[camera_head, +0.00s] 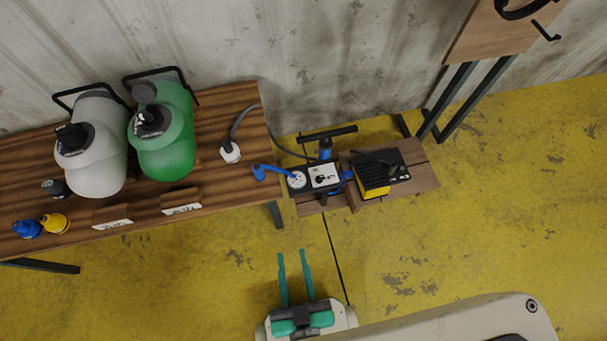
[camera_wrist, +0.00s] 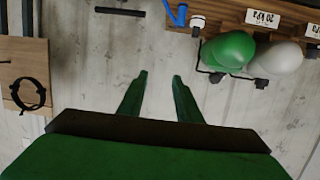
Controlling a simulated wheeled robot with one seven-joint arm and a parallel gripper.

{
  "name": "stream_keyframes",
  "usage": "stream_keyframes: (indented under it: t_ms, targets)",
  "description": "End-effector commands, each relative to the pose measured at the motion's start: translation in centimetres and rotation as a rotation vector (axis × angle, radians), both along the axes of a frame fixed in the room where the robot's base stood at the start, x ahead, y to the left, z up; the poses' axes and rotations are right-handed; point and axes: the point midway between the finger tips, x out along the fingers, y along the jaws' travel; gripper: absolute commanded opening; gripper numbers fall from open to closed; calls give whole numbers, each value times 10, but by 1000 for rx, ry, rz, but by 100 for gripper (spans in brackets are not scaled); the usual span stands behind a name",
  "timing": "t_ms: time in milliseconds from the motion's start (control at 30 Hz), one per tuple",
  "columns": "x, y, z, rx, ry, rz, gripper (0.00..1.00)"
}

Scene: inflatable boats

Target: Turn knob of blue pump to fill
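The blue pump (camera_head: 326,150) stands on a low wooden bench in the head view, with a black crossbar handle on top. In front of it is a panel with a white round gauge (camera_head: 297,180) and a white plate bearing a dark knob (camera_head: 321,179). The knob's setting is too small to read. My gripper (camera_head: 293,252) is open and empty, its two green fingers apart, below and in front of the pump. The open fingers also show in the wrist view (camera_wrist: 161,76), with nothing between them. The knob does not show clearly in the wrist view.
A wooden table (camera_head: 225,96) at left holds a grey tank (camera_head: 97,165), a green tank (camera_head: 166,150) and small caps. A yellow and black box (camera_head: 372,180) sits right of the pump. A blue-ended hose (camera_head: 259,172) lies left. The yellow floor in front is clear.

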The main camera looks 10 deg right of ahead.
Motion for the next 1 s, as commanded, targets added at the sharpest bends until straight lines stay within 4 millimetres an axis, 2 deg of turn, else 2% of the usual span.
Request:
stream_keyframes:
  t_ms: [67,167,400,600,800,1000]
  targets:
    - [6,-1,-13,21,19,-12,31]
    - [18,-2,-44,74,68,-40,31]
    - [66,-9,-145,263,247,-159,31]
    - [113,-18,-216,419,396,-277,31]
    - [164,-31,-269,565,537,-410,31]
    - [215,-50,-301,695,672,-564,31]
